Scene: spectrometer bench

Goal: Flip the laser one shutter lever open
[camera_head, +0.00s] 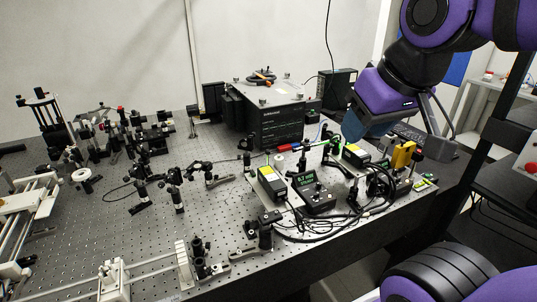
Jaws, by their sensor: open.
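Two dark laser boxes with yellow labels stand at the right of the bench: a front one (270,183) and a rear one (355,155). I cannot tell which is laser one, and no shutter lever can be made out at this size. A black controller with a lit green display (314,191) stands beside the front box. My gripper (366,127) hangs from the upper right, just above and behind the rear laser box in the picture, apparently apart from it. Its fingertips are hard to make out. It is open, and I see nothing held.
Black cables (375,190) loop around the controllers near the bench's right edge. A large black instrument (268,120) stands behind. A yellow part (402,155) and several optic posts crowd the area. The perforated bench top (215,225) is fairly clear left of the front laser box.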

